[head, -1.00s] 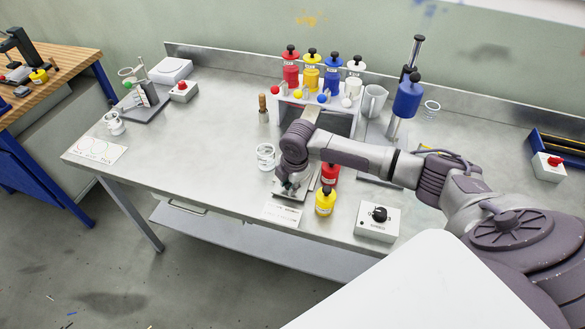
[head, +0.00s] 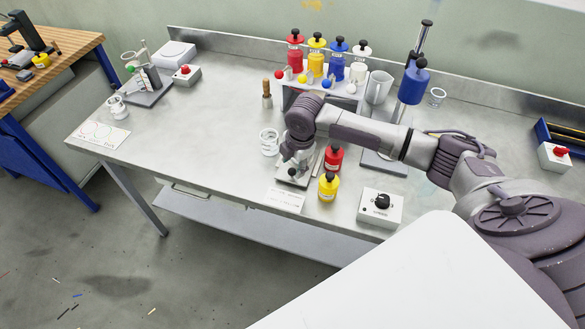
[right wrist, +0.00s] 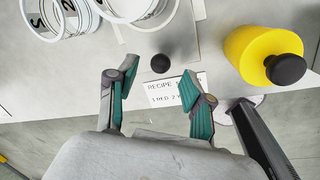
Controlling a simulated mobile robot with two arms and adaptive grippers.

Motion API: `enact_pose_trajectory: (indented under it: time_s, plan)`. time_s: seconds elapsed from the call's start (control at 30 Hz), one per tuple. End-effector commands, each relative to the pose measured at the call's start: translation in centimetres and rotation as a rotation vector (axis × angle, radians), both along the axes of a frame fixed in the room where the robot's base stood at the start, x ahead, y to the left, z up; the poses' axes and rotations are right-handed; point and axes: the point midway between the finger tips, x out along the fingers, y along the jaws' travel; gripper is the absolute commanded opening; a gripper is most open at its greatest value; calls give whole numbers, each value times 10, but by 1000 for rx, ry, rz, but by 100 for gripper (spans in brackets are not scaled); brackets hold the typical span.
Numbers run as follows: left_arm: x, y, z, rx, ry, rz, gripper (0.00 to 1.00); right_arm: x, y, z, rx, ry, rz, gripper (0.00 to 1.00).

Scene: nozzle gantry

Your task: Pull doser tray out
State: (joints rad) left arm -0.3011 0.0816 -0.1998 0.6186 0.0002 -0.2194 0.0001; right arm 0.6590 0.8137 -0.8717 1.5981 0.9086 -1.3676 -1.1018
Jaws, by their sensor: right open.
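The doser tray (head: 286,176) is a flat grey plate at the front of the nozzle gantry (head: 352,104). My right arm hides much of both. In the right wrist view, a dark round knob (right wrist: 160,63) shows above a pale plate; I take it for the tray's knob. My right gripper (right wrist: 150,80) is open, its two fingers apart. In that picture, the knob lies between and slightly beyond the fingertips, with no visible contact. In the head view the right gripper (head: 294,164) is low over the tray. My left gripper is not in view.
A glass beaker (head: 269,142) stands left of the gripper. A red bottle (head: 334,158) and a yellow bottle (head: 328,187) stand close on its right. A recipe card (head: 285,200) lies near the table's front edge. A control box (head: 379,207) sits farther right. The table's left middle is clear.

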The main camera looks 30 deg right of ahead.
Motion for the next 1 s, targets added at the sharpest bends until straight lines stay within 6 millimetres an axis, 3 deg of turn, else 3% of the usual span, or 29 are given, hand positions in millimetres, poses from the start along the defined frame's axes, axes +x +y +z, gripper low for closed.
enact_pose_trajectory:
  time_s: [0.2,0.4,1.0]
  plan:
    - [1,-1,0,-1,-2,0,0,-8,-1,48,0,-3,0,51]
    - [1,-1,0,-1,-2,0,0,-14,-2,75,0,-1,0,51]
    - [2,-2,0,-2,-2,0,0,-16,-2,83,0,1,-1,51]
